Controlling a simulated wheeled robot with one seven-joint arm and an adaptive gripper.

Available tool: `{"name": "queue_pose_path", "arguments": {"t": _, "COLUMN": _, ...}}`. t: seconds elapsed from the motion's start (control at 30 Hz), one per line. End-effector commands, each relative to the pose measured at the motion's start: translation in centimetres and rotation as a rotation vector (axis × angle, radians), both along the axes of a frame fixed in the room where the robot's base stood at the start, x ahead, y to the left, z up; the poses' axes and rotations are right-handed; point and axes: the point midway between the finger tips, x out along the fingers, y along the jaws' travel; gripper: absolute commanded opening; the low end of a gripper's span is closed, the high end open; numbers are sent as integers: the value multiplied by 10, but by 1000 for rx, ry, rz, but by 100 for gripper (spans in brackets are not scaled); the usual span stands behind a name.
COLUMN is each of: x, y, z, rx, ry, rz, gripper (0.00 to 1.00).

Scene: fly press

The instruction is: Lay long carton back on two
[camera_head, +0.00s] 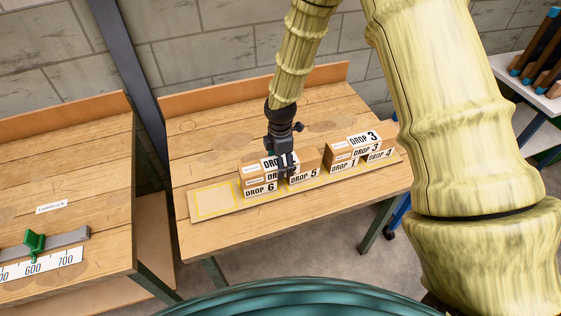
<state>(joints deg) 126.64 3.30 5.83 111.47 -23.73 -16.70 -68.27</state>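Several brown cartons with white DROP labels stand in two groups on a wooden board (232,211) with yellow outlines. In the left group are the DROP 6 carton (261,190), the DROP 5 carton (305,175) and an upper carton (251,171), whose label is partly hidden. In the right group, a DROP 3 carton (345,147) lies on top, above the DROP 1 carton (344,165) and DROP 4 carton (380,156). Which carton is the long one is unclear. My gripper (286,172) points down at the left group, overlapping the upper carton. Its fingers and any grip are too small to judge.
The board's left outlined square (215,201) is empty. The wooden bench (225,135) has bare room behind the board. Another bench (75,150) at left carries a measuring rule (45,264) with a green stop (34,243). A white shelf (535,90) stands at right.

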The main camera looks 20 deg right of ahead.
Motion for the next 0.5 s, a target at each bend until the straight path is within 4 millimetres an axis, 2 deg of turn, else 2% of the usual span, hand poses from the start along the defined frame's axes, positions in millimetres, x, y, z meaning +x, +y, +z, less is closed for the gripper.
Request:
{"name": "queue_pose_path", "arguments": {"t": 0.27, "x": 0, "y": 0, "z": 1, "rx": 0, "ry": 0, "rz": 0, "gripper": 77}}
{"name": "queue_pose_path", "arguments": {"t": 0.5, "x": 1, "y": 0, "z": 13, "rx": 1, "ry": -3, "rz": 0, "gripper": 77}}
